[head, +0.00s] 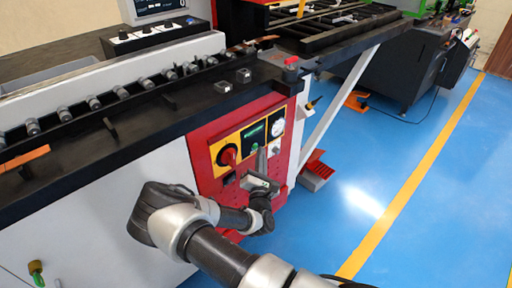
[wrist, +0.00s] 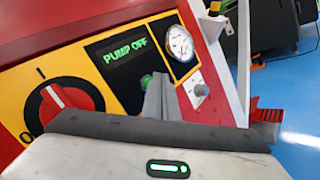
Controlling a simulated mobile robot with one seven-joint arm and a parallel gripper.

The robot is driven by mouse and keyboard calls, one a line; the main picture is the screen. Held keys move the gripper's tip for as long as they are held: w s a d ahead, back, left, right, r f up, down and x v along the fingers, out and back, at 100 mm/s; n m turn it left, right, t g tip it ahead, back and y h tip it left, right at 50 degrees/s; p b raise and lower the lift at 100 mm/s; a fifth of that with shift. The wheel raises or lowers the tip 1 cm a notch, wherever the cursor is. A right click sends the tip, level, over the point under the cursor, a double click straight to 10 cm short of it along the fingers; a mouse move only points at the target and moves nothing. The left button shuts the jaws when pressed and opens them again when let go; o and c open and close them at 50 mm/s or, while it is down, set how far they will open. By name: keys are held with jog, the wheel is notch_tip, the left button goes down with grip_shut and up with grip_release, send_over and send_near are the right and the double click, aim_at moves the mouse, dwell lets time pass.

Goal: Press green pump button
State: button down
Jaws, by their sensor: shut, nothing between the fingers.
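The green pump button (wrist: 146,81) is on the yellow and black panel, below a display (wrist: 122,52) with green text reading PUMP OFF. The button is partly hidden behind my finger in the wrist view. My gripper (wrist: 160,90) is shut and empty, its fingertips in front of the panel just right of and below the button. I cannot tell whether they touch the panel. In the head view my gripper (head: 261,156) is in front of the red panel's lower right, with the display (head: 253,132) above it.
A red rotary knob (wrist: 65,103) is left of the button. A round gauge (wrist: 180,43) is at upper right, and a small grey knob (wrist: 201,91) is below it. A red pedal (head: 317,171) stands on the blue floor to the right.

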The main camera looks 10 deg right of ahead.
jog(key=shift+w+a, duration=0.35)
jog(key=shift+w, duration=0.15)
dwell(0.8)
jog(key=shift+s+d+p, duration=0.5)
jog(key=shift+s+p, duration=0.25)
jog(key=shift+p, duration=0.05)
jog(key=shift+s+d+p, duration=0.75)
jog(key=shift+s, duration=0.3)
jog(key=shift+s+d+p, duration=0.7)
jog(key=shift+s+d, duration=0.05)
jog(key=shift+s, duration=0.25)
